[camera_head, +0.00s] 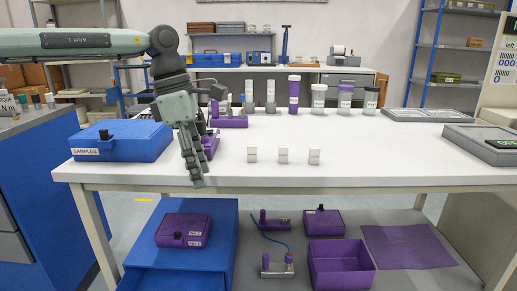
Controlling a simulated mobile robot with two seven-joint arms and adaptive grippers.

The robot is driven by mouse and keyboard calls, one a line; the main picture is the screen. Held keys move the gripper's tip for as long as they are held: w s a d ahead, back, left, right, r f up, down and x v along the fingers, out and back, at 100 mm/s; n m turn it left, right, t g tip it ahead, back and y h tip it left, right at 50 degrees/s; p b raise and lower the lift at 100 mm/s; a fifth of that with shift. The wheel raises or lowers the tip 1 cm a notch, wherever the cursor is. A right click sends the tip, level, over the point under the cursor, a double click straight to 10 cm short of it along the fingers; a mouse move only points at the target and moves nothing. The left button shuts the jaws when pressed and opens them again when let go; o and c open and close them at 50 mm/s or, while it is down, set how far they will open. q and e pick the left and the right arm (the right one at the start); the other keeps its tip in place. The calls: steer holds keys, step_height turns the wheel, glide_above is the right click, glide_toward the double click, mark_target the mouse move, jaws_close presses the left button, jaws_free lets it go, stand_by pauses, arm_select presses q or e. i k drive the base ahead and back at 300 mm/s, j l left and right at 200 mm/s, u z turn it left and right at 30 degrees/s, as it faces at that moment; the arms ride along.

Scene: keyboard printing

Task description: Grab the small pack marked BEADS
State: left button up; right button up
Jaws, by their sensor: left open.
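Three small white packs stand in a row near the front of the white table: a left pack (252,155), a middle pack (283,155) and a right pack (314,156). Their markings are too small to read, so I cannot tell which says BEADS. My left gripper (197,181) points down near the table's front edge, to the left of the packs and apart from them. It is open, and I see nothing held in it. My right gripper is not in view.
A blue SAMPLES box (122,142) stands left of my gripper. Purple racks (229,122) are partly behind my arm. Several bottles (318,98) line the back. A grey scale-like device (485,145) is at the right. The white table (380,150) is clear right of the packs.

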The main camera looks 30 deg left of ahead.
mark_target(252, 148)
steer(key=i, duration=0.85)
